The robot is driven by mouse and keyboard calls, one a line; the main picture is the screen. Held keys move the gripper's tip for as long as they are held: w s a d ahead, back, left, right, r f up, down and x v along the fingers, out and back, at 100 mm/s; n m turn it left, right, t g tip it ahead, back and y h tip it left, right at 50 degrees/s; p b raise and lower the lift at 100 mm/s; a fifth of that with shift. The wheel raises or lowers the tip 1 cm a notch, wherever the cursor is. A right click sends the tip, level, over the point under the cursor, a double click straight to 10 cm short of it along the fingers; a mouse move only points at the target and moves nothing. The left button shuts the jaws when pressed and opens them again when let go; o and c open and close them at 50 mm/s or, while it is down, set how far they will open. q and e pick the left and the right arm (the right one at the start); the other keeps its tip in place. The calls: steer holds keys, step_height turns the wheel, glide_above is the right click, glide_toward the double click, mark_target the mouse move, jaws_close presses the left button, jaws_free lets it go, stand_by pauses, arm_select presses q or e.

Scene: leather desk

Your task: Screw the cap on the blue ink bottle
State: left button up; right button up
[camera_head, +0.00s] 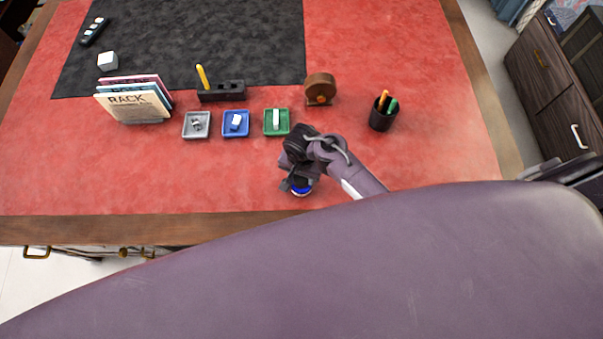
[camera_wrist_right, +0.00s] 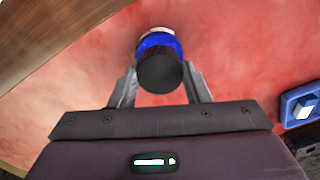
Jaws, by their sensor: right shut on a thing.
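The blue ink bottle (camera_head: 301,191) stands on the red desk top near its front edge, mostly covered by my right gripper in the head view. In the right wrist view the blue bottle (camera_wrist_right: 158,41) shows beyond a black round cap (camera_wrist_right: 160,74). My right gripper (camera_head: 296,184) is shut on the cap, with one finger on each side of it in the wrist view (camera_wrist_right: 160,82). The cap lies in line with the bottle's top; whether it is seated on the neck cannot be told. My left gripper is out of view.
Grey (camera_head: 196,125), blue (camera_head: 236,124) and green (camera_head: 276,122) small trays holding little items lie left of my gripper. A tape roll (camera_head: 320,88) and a pen cup (camera_head: 383,114) stand behind. A book rack (camera_head: 134,101) is far left. The front left desk is clear.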

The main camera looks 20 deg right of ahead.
steer(key=m, duration=0.4)
steer(key=shift+s, duration=0.1)
steer(key=shift+f+m, duration=0.1)
steer(key=shift+m, duration=1.9)
steer(key=m, duration=0.4)
steer(key=m, duration=0.4)
